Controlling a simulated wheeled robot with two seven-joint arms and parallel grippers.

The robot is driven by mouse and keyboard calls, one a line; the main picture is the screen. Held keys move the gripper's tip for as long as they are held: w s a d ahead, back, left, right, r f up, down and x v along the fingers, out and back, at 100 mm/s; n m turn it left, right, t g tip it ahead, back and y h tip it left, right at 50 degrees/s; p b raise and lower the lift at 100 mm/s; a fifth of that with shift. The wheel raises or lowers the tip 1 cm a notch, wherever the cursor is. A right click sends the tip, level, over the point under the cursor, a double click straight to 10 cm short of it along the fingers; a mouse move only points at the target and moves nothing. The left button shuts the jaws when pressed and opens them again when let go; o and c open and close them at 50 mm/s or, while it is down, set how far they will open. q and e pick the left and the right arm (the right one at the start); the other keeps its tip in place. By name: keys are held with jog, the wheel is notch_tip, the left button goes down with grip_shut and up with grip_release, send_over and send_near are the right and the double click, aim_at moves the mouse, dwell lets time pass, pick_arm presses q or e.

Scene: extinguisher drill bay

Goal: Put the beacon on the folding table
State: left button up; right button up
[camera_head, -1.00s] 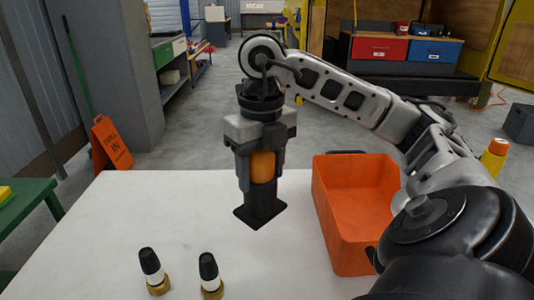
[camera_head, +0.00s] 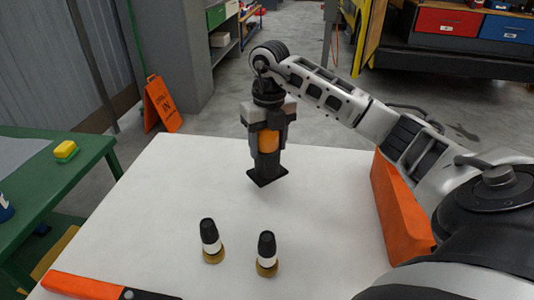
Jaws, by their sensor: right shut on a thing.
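The beacon has an orange middle (camera_head: 268,141) and a flat black base (camera_head: 267,178). My right gripper (camera_head: 268,151) points down and is shut on the beacon, with its fingers on either side of the orange part. The beacon is upright over the white table (camera_head: 170,190), which looks like the folding table. I cannot tell whether its base touches the top. My left gripper is out of view.
Two black-and-white nozzles with brass ends (camera_head: 211,240) (camera_head: 266,253) stand in front of the beacon. An orange-handled tool (camera_head: 90,287) lies front left. A green table (camera_head: 60,190) stands left.

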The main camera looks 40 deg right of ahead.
jog(key=shift+w+f, duration=0.35)
jog(key=shift+w, duration=0.05)
jog(key=shift+f, duration=1.6)
jog(key=shift+f, duration=0.15)
jog(key=o, duration=1.7)
jog(key=shift+c, duration=0.2)
notch_tip(320, 180, up, 8)
jog(key=shift+d+f, duration=0.1)
